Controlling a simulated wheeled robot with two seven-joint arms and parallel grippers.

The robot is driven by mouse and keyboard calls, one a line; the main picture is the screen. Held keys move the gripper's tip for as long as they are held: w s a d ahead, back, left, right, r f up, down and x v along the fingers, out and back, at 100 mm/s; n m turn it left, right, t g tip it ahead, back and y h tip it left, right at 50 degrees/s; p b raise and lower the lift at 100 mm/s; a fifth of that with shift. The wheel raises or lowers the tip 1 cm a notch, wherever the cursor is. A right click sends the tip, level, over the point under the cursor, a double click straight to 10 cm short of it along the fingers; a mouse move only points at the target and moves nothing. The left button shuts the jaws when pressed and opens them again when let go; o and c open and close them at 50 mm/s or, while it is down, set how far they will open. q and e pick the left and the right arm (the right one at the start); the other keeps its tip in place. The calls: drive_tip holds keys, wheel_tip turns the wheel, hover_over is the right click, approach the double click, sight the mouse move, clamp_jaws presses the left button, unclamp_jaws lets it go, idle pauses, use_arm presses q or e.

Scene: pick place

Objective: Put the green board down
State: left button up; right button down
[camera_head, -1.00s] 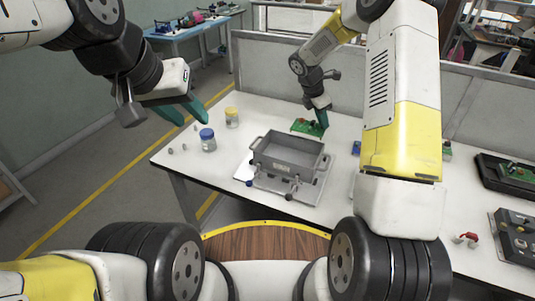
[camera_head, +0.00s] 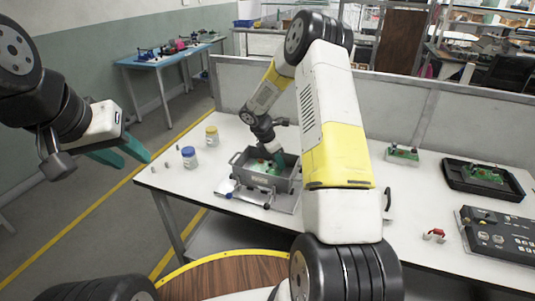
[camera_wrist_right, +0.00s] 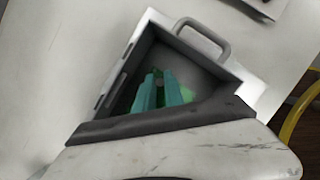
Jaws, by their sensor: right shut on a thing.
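A green board (camera_head: 259,168) with small parts on it is inside the grey metal box (camera_head: 285,184), low between its walls. My right gripper (camera_head: 279,165) reaches down into the box and is shut on the board. In the right wrist view, the teal fingers of my right gripper (camera_wrist_right: 161,88) point into the box (camera_wrist_right: 195,70), with green of the board (camera_wrist_right: 125,101) around them. I cannot tell whether the board touches the box floor. My left gripper (camera_head: 122,158) is empty, off the table's left side, its teal fingers apart.
The box stands on a metal plate on the white table (camera_head: 400,240). A blue-lidded jar (camera_head: 189,158) and a yellow-lidded jar (camera_head: 212,136) stand left of it. Another green board (camera_head: 403,154), a black tray (camera_head: 483,180) and a control panel (camera_head: 500,236) are to the right.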

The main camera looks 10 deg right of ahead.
drive_tip(key=shift+f, duration=0.7)
drive_tip(key=shift+f, duration=0.1)
drive_tip(key=c, duration=1.4)
unclamp_jaws()
drive_tip(key=shift+c, duration=0.2)
